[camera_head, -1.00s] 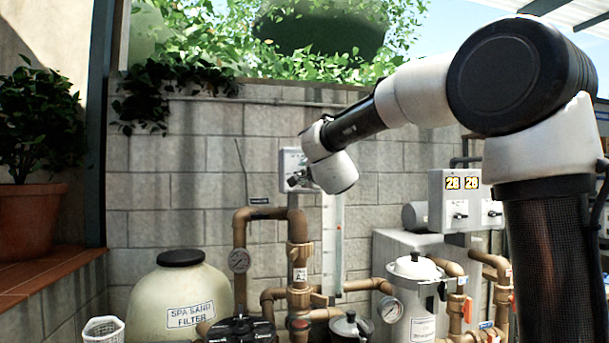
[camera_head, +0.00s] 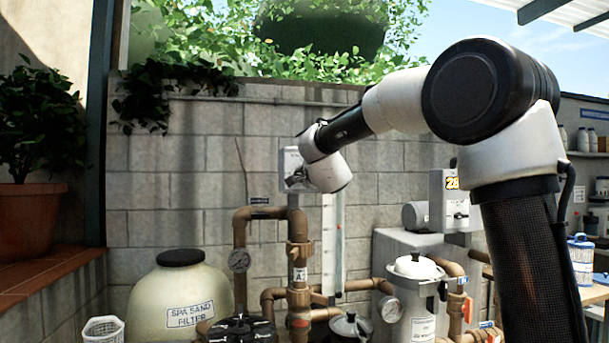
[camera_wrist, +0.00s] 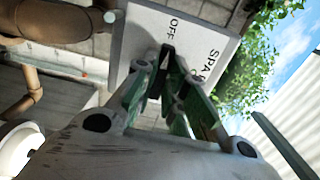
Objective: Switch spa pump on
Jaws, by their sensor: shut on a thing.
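The spa switch panel (camera_head: 288,158) is a pale box on the block wall, partly hidden by my gripper (camera_head: 296,180). In the wrist view the panel (camera_wrist: 138,32) carries the words OFF and SPA, turned on their side. A small black knob with a pale mark (camera_wrist: 166,56) sits between the fingertips of my gripper (camera_wrist: 168,66) there. My gripper is shut on this knob. The fingers hide much of it, and I cannot tell its exact setting. The OFF label is beside the knob's end.
Brown pipes (camera_head: 298,255) with gauges run below the panel. A spa sand filter (camera_head: 180,295) stands lower left, a pale canister (camera_head: 417,300) lower right. A grey box with a lit 28 display (camera_head: 450,200) is right of the panel. Shelves (camera_head: 588,155) stand far right.

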